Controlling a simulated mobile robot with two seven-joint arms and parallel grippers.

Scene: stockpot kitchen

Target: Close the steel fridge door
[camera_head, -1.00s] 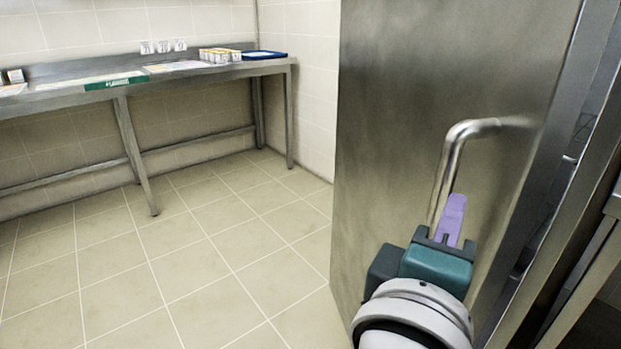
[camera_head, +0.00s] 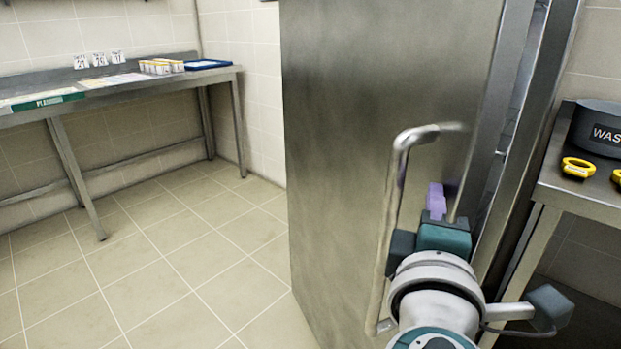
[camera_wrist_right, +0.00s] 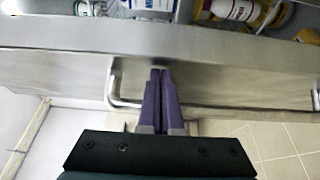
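The steel fridge door (camera_head: 345,150) stands ajar and fills the middle of the head view. Its bent bar handle (camera_head: 390,215) runs down the outer face. My right gripper (camera_head: 436,192) is in front of the door, just right of the handle's long bar. In the wrist view the door (camera_wrist_right: 60,75) crosses the picture, and the handle (camera_wrist_right: 117,92) passes beside my purple fingers (camera_wrist_right: 160,75). The fingers are together with nothing visible between them, tips close to the door face; contact is unclear. My left gripper is out of view.
Bottles (camera_wrist_right: 232,10) show beyond the door's edge in the wrist view. A steel side table (camera_head: 585,195) with yellow-handled items (camera_head: 578,167) and a dark bin (camera_head: 600,130) stands at right. A long steel table (camera_head: 130,85) stands at back left. The tiled floor (camera_head: 170,265) left of the door is clear.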

